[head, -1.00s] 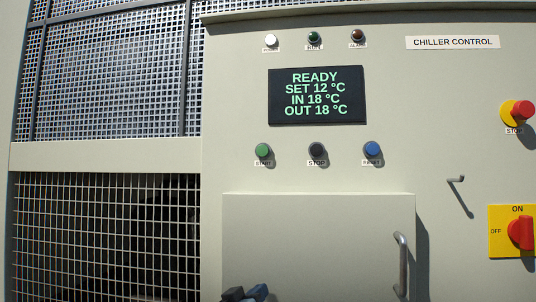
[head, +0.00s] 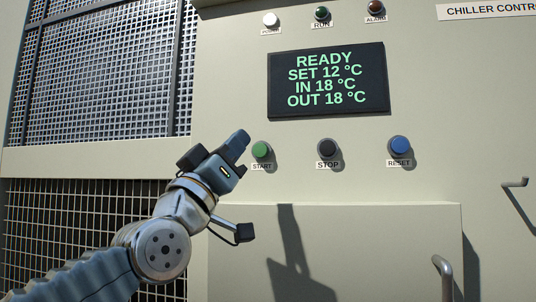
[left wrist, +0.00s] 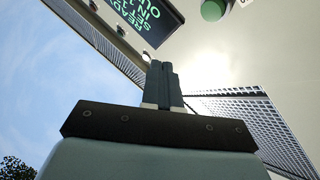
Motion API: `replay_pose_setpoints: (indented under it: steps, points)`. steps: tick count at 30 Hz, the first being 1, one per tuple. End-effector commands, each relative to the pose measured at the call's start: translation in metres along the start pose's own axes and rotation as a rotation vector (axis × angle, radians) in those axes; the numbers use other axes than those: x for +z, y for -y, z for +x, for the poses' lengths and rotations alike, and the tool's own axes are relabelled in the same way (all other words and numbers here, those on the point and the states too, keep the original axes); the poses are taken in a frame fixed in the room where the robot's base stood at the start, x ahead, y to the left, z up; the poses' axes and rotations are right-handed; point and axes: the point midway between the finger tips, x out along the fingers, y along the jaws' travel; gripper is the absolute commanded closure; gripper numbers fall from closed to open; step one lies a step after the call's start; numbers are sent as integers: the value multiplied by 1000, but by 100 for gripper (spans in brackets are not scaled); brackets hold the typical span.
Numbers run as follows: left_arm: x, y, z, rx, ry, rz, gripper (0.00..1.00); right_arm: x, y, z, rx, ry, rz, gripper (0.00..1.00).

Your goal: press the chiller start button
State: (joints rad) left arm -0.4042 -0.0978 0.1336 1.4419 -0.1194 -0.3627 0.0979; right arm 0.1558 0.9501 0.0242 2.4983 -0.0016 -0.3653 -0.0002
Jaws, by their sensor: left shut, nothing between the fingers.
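The green start button (head: 261,150) sits on the beige chiller panel, above its START label, at the left of a row of three buttons. In the left wrist view a green round button (left wrist: 213,10) shows at the top edge, partly cut off. My left gripper (head: 241,138) comes up from the lower left, its shut, empty fingertips just left of the start button and slightly above it in the head view. A gap to the button shows in the left wrist view, where the fingers (left wrist: 163,84) are together. My right gripper is in neither view.
The black stop button (head: 327,147) and blue reset button (head: 399,146) are to the right. The display (head: 328,80) above reads READY. A raised box door (head: 360,235) with a handle (head: 443,275) is below. Metal grilles (head: 105,75) are at the left.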

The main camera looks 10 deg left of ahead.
Motion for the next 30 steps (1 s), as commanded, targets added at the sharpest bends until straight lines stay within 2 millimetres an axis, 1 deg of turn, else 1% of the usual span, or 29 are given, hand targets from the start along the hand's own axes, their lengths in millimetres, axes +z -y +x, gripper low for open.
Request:
replay_pose_setpoints:
  steps: [2, 9, 14, 20, 26, 30]
  points:
    - [-2, -1, 0, 2, -4, 0, 100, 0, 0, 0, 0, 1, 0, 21]
    - [-2, -1, 0, 1, -3, 0, 100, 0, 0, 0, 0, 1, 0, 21]
    - [1, 3, 6, 0, -2, 0, 100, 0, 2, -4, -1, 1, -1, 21]
    - [13, 14, 24, -1, -1, 1, 100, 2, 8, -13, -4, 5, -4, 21]
    - [27, 29, 44, -1, 0, 0, 100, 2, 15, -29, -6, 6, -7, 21]
    - [36, 37, 54, -1, -2, 1, 100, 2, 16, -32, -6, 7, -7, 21]
